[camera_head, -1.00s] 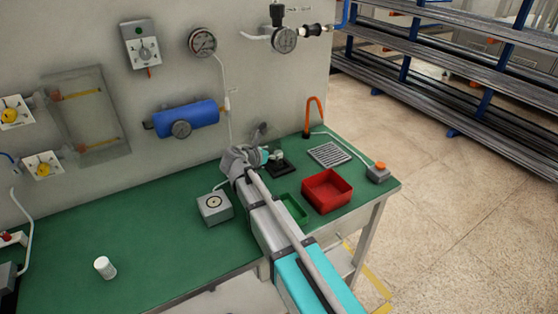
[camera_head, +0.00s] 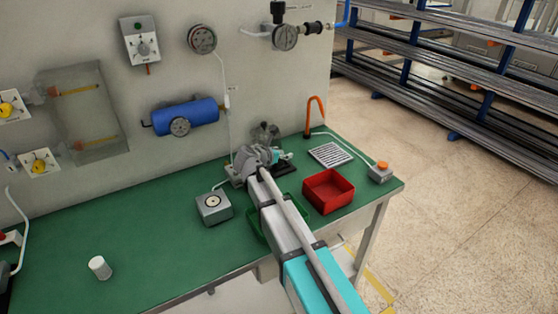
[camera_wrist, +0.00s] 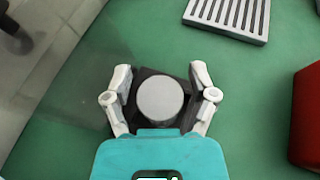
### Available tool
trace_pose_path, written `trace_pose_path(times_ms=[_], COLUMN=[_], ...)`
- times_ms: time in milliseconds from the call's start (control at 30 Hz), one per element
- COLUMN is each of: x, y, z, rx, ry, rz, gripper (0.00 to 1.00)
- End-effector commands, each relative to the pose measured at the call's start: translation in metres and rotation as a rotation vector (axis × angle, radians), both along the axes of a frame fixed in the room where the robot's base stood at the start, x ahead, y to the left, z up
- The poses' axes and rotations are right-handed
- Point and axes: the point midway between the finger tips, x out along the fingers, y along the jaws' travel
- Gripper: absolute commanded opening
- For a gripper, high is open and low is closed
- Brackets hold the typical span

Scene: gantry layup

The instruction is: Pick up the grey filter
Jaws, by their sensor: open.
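The grey filter (camera_wrist: 160,99) shows in the wrist view as a round, light grey top on a dark square base (camera_wrist: 150,74). My gripper (camera_wrist: 160,70) is open, with one finger on each side of the filter and visible gaps between. I cannot tell how high the fingers are relative to it. In the head view the dark base (camera_head: 286,166) shows beside my wrist on the green bench, and my arm hides the filter there.
A red bin (camera_head: 328,191) and a slotted grey plate (camera_head: 331,154) lie to the right. A grey box with a round top (camera_head: 213,207) is left of my arm. A green tray (camera_head: 262,226) lies partly under my arm. A white cylinder (camera_head: 100,267) stands front left.

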Motion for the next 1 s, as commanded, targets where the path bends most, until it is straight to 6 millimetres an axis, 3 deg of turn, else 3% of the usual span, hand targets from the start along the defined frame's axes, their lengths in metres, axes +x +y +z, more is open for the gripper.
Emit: trace_pose_path(times_ms=[333, 700, 1000], x=[0.0002, 0.0001, 0.0000], y=[-0.0008, -0.0005, -0.0005], z=[0.0001, 0.0001, 0.0001], rx=[-0.001, -0.001, 0.000], ry=[0.000, 0.000, 0.000], rz=[-0.002, -0.002, -0.001], gripper=[0.74, 0.06, 0.04])
